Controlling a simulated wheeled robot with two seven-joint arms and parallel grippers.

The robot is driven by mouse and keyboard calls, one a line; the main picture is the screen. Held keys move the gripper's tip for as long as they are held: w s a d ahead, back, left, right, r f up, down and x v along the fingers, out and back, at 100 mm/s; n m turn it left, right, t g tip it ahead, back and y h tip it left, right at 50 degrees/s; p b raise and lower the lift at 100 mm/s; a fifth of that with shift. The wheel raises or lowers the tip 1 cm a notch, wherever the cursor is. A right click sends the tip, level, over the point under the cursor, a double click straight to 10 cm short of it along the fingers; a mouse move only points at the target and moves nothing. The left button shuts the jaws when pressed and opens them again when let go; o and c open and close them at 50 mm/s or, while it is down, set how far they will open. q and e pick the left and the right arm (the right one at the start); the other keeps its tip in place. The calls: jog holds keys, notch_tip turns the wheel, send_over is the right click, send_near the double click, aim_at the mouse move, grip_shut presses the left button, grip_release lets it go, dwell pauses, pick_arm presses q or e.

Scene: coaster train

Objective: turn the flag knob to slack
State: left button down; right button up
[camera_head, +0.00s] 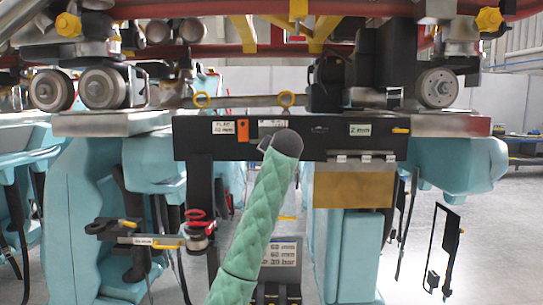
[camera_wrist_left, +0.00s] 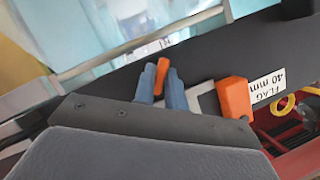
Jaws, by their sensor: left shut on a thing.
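My left arm rises from the bottom centre of the head view, and its dark wrist end (camera_head: 286,143) covers part of a black bar (camera_head: 335,143) under the train. In the left wrist view the two blue-grey fingers of my left gripper (camera_wrist_left: 162,76) are shut on an orange knob (camera_wrist_left: 163,62), which shows between and beyond them. An orange block (camera_wrist_left: 235,97) sits beside the "FLAG 40 mm" label (camera_wrist_left: 268,85); this block also shows in the head view (camera_head: 243,130). The knob's pointing direction cannot be read. My right gripper is out of view.
A "2 mm" label (camera_head: 360,130) and a yellow-tipped lever (camera_head: 400,130) are on the bar's right. Train wheels (camera_head: 101,87) stand above. A bracket with red rings (camera_head: 196,220) hangs lower left, and a black frame (camera_head: 443,250) lower right.

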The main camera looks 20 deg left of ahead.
pick_arm(q)
jog(key=shift+a+n+h+p, duration=0.15)
jog(key=shift+n+h+p, duration=0.8)
jog(key=shift+n+h, duration=1.05)
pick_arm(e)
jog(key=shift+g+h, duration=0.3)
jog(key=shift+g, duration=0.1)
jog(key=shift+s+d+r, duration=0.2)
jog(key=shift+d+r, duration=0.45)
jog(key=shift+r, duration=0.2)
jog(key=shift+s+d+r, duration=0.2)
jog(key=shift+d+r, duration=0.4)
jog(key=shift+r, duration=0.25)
pick_arm(q)
jog(key=shift+n+y, duration=0.3)
jog(key=shift+n, duration=0.1)
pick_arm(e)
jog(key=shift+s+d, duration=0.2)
pick_arm(q)
jog(key=c, duration=1.5)
grip_release()
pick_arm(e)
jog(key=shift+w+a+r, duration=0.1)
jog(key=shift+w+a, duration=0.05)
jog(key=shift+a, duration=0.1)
